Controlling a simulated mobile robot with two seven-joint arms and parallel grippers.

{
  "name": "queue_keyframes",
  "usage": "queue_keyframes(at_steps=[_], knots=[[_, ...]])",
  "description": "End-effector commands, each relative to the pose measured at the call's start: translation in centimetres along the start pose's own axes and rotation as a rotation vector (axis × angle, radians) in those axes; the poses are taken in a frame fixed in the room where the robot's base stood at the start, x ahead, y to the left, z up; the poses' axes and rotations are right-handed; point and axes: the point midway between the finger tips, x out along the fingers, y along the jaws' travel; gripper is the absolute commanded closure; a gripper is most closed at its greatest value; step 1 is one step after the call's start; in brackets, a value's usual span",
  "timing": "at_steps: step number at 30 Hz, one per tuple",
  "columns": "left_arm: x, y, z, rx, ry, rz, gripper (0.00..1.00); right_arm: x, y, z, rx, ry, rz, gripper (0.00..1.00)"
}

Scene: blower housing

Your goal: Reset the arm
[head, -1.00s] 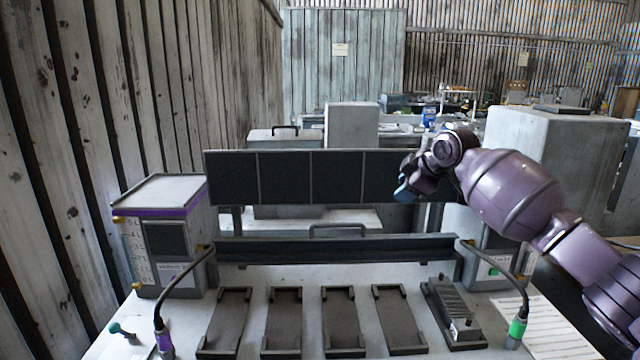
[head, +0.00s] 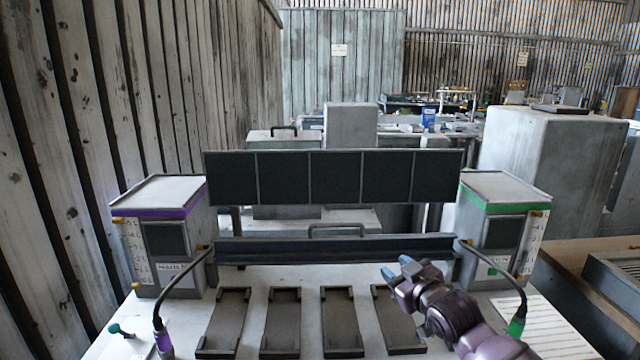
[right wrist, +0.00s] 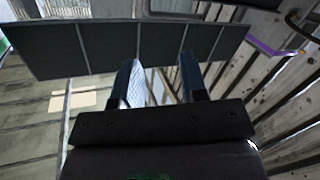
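My right gripper (head: 397,271) is low over the right part of the work table in the head view. Its two blue-tipped fingers stand apart, with nothing seen between them. The right wrist view shows both fingers (right wrist: 163,82) spread, with the dark panel row (right wrist: 110,50) beyond them. My left gripper is not in view.
Several dark trays (head: 281,322) lie on the table. A purple-striped box (head: 165,235) stands left and a green-striped box (head: 504,225) right, each with a cable. A dark panel row (head: 335,177) stands behind. A green-capped pin (head: 121,330) lies at the front left.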

Motion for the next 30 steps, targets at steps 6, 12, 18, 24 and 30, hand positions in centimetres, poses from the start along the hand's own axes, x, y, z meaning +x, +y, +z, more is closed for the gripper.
queue_keyframes(at_steps=[6,12,18,24,30], knots=[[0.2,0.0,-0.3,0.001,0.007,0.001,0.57,-5.6,-2.1,6.0,0.092,-0.009,0.068,0.61],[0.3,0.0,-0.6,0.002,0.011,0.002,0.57,-11.3,-3.8,11.3,0.146,-0.060,0.133,0.61],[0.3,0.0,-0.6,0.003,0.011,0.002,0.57,-17.6,-5.7,16.9,0.193,-0.163,0.191,0.61],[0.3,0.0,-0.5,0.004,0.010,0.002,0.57,-24.7,-8.3,22.6,0.267,-0.308,0.236,0.61],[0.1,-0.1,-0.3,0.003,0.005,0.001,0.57,-31.2,-11.4,27.4,0.333,-0.451,0.259,0.61]])
